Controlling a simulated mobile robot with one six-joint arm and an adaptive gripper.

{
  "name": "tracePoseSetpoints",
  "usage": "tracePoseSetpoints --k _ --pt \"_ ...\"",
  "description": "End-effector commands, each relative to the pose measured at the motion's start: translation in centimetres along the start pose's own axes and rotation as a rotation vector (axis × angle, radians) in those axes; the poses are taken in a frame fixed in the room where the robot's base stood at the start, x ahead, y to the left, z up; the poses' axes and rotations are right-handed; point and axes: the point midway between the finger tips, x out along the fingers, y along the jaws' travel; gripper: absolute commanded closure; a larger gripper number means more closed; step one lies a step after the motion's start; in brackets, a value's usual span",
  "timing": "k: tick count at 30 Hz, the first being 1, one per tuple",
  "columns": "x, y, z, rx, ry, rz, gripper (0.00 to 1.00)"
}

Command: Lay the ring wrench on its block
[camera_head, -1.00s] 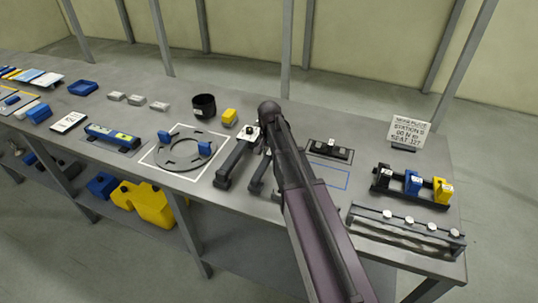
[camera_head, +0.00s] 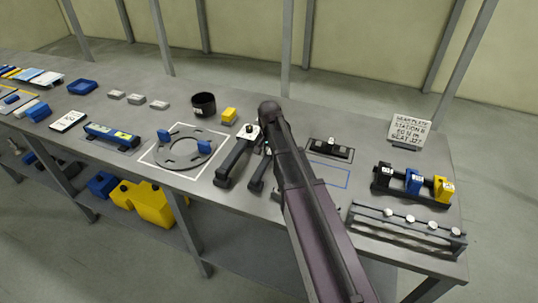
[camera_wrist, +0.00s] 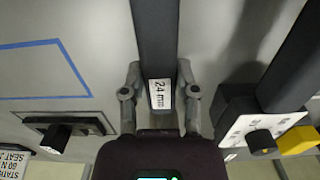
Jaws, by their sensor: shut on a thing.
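The ring wrench, a dark bar with a white "24 mm" label, shows in the wrist view (camera_wrist: 155,35) and runs up out of the top edge. My gripper (camera_wrist: 158,72) is shut on it, one finger on each side of the bar. In the head view, my arm hides the gripper and most of the wrench; a dark end (camera_head: 257,182) shows left of the arm. A low black block with a knob (camera_head: 331,150) stands right of the arm; it also shows in the wrist view (camera_wrist: 70,128). I cannot tell whether it is the wrench's block.
A long black tool with a white head (camera_head: 235,162) lies close left of my gripper. A blue outline (camera_head: 330,176) on the bench is bare.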

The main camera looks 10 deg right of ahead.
Motion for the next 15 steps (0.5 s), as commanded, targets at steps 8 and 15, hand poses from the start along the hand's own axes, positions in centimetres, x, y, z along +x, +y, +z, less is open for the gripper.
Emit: tracePoseSetpoints --k 8,15 --pt "0.17 0.01 -0.01 0.0 0.0 0.0 1.0" --pt "0.28 0.02 -0.01 0.0 0.0 0.0 0.58"
